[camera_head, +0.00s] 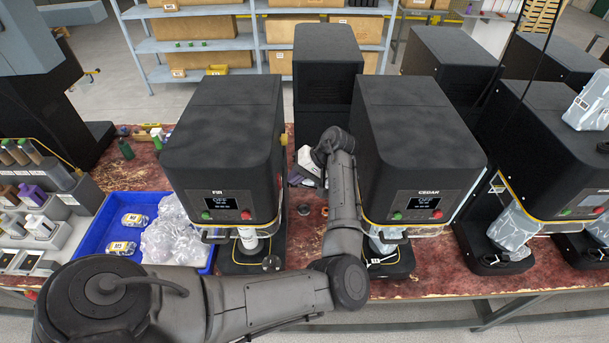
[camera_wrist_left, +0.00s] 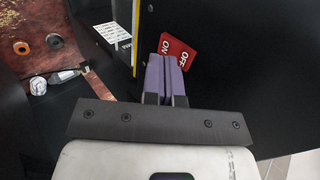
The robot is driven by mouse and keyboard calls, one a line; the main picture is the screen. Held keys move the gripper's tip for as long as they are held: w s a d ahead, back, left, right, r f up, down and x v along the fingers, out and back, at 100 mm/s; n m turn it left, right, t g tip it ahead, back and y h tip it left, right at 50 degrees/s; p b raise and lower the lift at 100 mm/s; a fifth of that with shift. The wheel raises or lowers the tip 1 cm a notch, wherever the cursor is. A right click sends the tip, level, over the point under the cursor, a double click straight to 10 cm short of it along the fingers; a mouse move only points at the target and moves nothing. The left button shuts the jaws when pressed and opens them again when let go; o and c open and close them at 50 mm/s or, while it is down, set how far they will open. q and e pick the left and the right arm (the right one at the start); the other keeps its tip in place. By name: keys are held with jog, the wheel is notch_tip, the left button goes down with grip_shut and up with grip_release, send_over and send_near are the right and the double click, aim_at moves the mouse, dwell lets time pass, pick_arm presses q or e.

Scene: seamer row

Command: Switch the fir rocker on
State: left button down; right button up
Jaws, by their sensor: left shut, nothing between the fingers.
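The fir machine (camera_head: 222,150) is a black box with a FIR label, and its display (camera_head: 221,203) reads OFF. A red rocker (camera_wrist_left: 180,50) marked ON and OFF sits on a black panel in the left wrist view; no machine name shows there. My left gripper (camera_wrist_left: 166,60) is shut and empty, its purple fingertips at the rocker's ON end. I cannot tell whether they touch it. The right gripper is not in view.
The cedar machine (camera_head: 419,150), also showing OFF, stands close to the right of my left arm. A blue tray (camera_head: 92,228) with bagged items lies left of the fir machine. More black machines stand at right. A white label (camera_wrist_left: 103,37) is near the rocker panel.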

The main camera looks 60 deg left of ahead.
aim_at(280, 181)
pick_arm(q)
jog(key=b+x, duration=0.1)
jog(key=x, duration=0.1)
jog(key=shift+s+a+f, duration=0.1)
jog(key=shift+s+f, duration=0.05)
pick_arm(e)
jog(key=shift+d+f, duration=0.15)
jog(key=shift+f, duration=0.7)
pick_arm(q)
jog(key=shift+s, duration=0.1)
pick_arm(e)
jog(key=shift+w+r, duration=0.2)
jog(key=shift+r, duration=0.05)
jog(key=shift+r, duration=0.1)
